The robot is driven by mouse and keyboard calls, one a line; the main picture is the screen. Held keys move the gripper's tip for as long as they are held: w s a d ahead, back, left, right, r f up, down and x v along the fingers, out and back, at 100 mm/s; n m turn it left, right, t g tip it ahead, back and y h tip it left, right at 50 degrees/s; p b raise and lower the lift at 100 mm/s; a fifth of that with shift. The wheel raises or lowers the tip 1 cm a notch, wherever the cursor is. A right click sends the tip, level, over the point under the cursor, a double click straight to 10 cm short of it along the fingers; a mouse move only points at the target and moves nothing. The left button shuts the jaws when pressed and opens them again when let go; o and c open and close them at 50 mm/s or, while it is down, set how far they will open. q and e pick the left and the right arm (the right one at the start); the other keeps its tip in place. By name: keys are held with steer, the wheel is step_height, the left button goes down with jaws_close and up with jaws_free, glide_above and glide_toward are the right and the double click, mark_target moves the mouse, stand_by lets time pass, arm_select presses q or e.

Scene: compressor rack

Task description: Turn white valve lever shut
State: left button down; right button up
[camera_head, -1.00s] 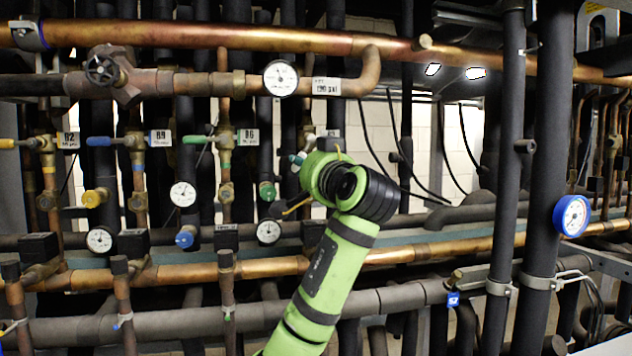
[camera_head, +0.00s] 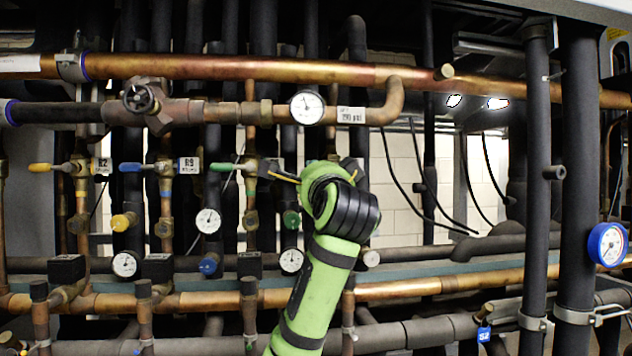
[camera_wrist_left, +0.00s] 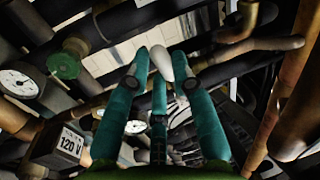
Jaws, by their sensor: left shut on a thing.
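The white valve lever (camera_wrist_left: 160,60) shows in the left wrist view as a pale, rounded end between the teal fingers. My left gripper (camera_wrist_left: 161,72) is shut on it, with fingers on both sides. In the head view my green forearm and wrist rise from the bottom middle to the valve row. They hide the white lever, its valve body and most of my gripper there. How far the lever is turned cannot be told. My right gripper is in neither view.
Left of my wrist in the head view are valves with a yellow lever (camera_head: 40,168), a blue lever (camera_head: 131,167) and a green lever (camera_head: 220,167). A copper pipe (camera_head: 300,72) runs above. Black vertical pipes (camera_head: 578,170) and a blue-rimmed gauge (camera_head: 607,244) stand at right.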

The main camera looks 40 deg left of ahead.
arm_select(q)
steer(key=shift+s+a+r+m, duration=0.1)
steer(key=shift+s+r+m, duration=0.1)
steer(key=shift+r+m, duration=0.65)
steer(key=shift+f+m+t, duration=0.15)
steer(key=shift+m+t, duration=0.1)
steer(key=shift+t, duration=0.05)
steer(key=c, duration=1)
jaws_free()
steer(key=shift+w+f, duration=0.1)
steer(key=shift+a+f, duration=0.1)
steer(key=shift+a, duration=0.05)
steer(key=v, duration=1.2)
